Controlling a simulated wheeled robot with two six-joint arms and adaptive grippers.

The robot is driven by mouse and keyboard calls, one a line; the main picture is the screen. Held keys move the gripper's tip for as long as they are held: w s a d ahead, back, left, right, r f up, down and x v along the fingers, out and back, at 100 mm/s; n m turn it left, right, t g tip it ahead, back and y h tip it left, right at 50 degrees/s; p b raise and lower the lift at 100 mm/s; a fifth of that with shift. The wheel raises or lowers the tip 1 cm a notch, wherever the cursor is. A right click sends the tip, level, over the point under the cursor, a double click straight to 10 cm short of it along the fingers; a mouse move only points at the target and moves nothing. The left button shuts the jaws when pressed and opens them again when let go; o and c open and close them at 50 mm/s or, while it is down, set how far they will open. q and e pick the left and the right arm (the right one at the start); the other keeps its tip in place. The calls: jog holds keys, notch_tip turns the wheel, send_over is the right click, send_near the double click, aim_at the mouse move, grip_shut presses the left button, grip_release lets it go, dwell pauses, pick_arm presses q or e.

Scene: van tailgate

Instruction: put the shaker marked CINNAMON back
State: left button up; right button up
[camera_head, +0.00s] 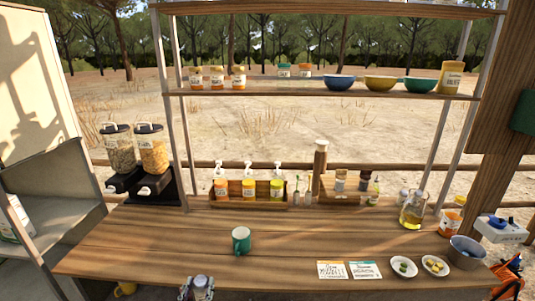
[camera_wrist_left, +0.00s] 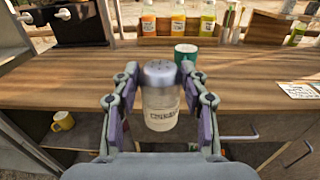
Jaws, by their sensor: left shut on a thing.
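My left gripper (camera_head: 197,290) shows at the bottom edge of the head view, in front of the table's front edge. It is shut on a shaker (camera_wrist_left: 160,104) with a grey metal lid and a clear body with a pale label. The lettering on the label is too small to read surely. The shaker is upright between the fingers in the left wrist view and also shows in the head view (camera_head: 201,283). A wooden rack (camera_head: 340,197) with small jars and shakers stands at the back right of the table.
A green mug (camera_head: 241,240) stands mid-table. A wooden box (camera_head: 249,203) of pump bottles stands behind it. Two cards (camera_head: 347,270), small dishes (camera_head: 404,267) and an oil jug (camera_head: 412,212) are on the right. Dispensers (camera_head: 120,150) stand at left. The table's left front is clear.

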aim_at(200, 296)
pick_arm(q)
jog(key=shift+s, duration=0.1)
jog(key=shift+s+d+f, duration=0.1)
jog(key=shift+s+f, duration=0.25)
jog(key=shift+f, duration=0.2)
jog(key=shift+s+d+f, duration=0.1)
jog(key=shift+s+f, duration=0.35)
jog(key=shift+s, duration=0.1)
jog(key=shift+s+a+f, duration=0.25)
jog(key=shift+s+f, duration=0.2)
jog(key=shift+s, duration=0.1)
pick_arm(e)
jog(key=shift+d, duration=0.3)
jog(key=shift+a, duration=0.2)
